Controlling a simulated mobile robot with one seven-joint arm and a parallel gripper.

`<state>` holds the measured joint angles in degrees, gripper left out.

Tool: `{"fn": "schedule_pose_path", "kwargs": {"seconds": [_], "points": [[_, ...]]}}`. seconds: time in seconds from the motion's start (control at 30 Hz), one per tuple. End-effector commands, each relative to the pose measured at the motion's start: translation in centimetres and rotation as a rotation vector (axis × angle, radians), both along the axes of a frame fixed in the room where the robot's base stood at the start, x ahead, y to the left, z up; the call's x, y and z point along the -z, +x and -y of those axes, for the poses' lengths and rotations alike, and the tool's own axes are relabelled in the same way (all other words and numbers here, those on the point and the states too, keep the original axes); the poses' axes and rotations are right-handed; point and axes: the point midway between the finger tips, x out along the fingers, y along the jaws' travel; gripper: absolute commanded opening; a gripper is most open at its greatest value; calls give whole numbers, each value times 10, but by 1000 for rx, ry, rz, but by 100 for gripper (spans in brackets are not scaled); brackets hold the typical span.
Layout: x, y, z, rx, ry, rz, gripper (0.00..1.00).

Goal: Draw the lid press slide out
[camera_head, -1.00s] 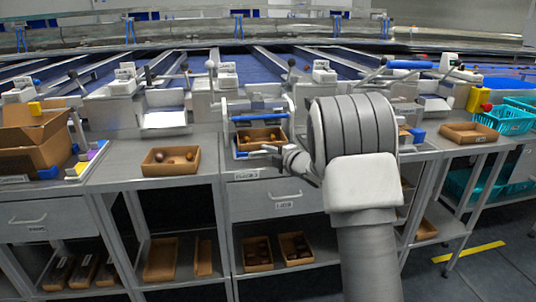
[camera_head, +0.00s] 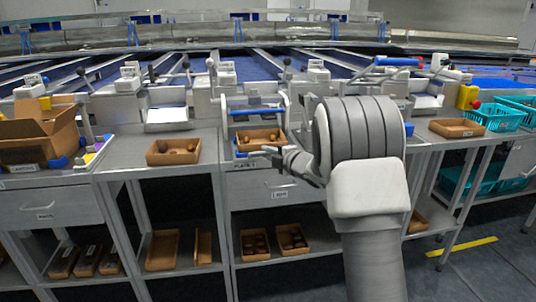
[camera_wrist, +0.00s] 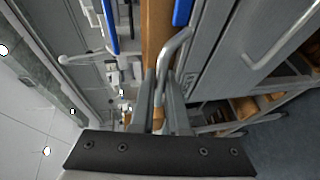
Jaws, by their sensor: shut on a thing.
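The lid press (camera_head: 283,104) stands on the counter, with a blue bar (camera_head: 256,112) across its top. Its slide carries a brown tray (camera_head: 243,147) of dark dates, at the counter's front edge. My gripper (camera_head: 273,150) is at the front right of this tray. In the wrist view my gripper (camera_wrist: 160,80) is shut on a bent metal handle (camera_wrist: 179,43), beside a brown tray wall (camera_wrist: 155,32) and blue parts.
A date tray (camera_head: 173,158) lies on the counter to the left, and another tray (camera_head: 457,129) to the right. A closed drawer (camera_head: 250,195) is under the press. An open carton (camera_head: 38,137) stands far left.

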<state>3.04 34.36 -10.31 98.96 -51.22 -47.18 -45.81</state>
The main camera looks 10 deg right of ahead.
Motion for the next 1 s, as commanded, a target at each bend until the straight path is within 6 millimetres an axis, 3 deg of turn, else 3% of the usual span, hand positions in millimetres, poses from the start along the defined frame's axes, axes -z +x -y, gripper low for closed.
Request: {"fn": "schedule_pose_path", "kwargs": {"seconds": [0.23, 0.27, 0.43, 0.77, 1.0], "points": [[3, -2, 0, -2, -1, -7, 0], [3, -2, 0, -2, -1, -7, 15], [3, -2, 0, -1, -1, -6, 43], [1, -3, 1, 0, -1, -4, 43], [-7, -30, 13, 2, -1, -4, 43]]}}
